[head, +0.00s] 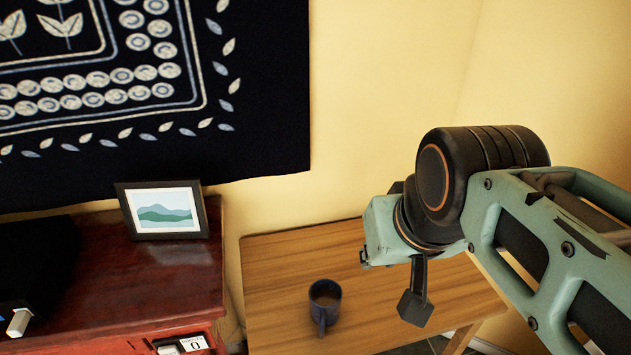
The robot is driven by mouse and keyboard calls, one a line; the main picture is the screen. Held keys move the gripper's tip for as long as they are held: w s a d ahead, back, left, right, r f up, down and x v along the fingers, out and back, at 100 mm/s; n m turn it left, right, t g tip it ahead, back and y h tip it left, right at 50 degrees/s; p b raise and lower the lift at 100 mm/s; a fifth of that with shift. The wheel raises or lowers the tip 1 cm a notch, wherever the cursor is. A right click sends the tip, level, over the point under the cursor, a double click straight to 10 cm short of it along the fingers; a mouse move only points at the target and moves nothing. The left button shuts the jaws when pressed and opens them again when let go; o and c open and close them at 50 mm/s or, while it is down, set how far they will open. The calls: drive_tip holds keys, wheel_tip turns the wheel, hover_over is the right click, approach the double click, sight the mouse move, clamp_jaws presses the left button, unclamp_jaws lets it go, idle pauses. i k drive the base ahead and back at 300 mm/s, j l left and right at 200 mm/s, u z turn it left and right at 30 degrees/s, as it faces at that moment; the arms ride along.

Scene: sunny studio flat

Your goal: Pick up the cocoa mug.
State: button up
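The cocoa mug (323,308) is dark blue with something brown inside. It stands upright on the wooden table (270,265), with its handle toward the near side. My gripper (415,303) hangs above the table to the right of the mug, apart from it. One dark finger shows pointing down. The other finger is not clear, so I cannot tell how far apart the fingers are. Nothing is visibly held.
A dark red cabinet (140,290) stands left of the table, with a framed landscape picture (165,211) on top and a black object (35,265) at its left. A dark patterned hanging (265,90) covers the yellow wall. The tabletop around the mug is clear.

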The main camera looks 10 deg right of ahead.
sight(325, 294)
drive_tip(key=k+z, duration=0.15)
drive_tip(key=z, duration=0.25)
drive_tip(key=k+l+z, duration=0.1)
drive_tip(key=z, duration=0.25)
drive_tip(key=i+j+u, duration=0.2)
drive_tip(key=u, duration=0.2)
drive_tip(key=k+l+z, duration=0.15)
drive_tip(key=k+z, duration=0.15)
drive_tip(key=z, duration=0.15)
